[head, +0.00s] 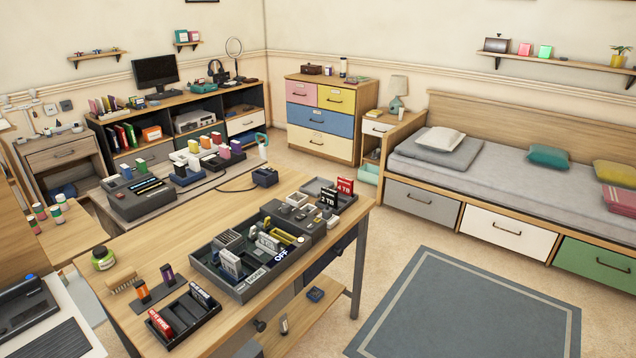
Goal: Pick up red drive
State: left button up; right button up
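A red drive (345,187) with white lettering stands upright at the far right corner of the wooden desk, beside a black drive (327,197) marked 2 TB. Another red drive-like piece (160,324) with white lettering lies tilted in the black tray (207,323) at the desk's near left. The frame does not show which of the two red pieces the task names. Neither of my grippers is in view, and nothing is seen touching the red pieces.
The desk's middle left is bare. A bed (480,170) and a blue-grey rug (470,310) lie to the right.

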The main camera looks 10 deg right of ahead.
aim_at(344, 186)
jog(key=i+l+u, duration=0.15)
jog(key=l, duration=0.2)
jog(key=l+u, duration=0.15)
jog(key=l, duration=0.15)
jog(key=i+l+u, duration=0.2)
jog(key=l, duration=0.15)
jog(key=i+l+u, duration=0.15)
jog(key=l, duration=0.9)
jog(key=l+u, duration=0.15)
jog(key=l, duration=0.9)
jog(key=i, duration=0.05)
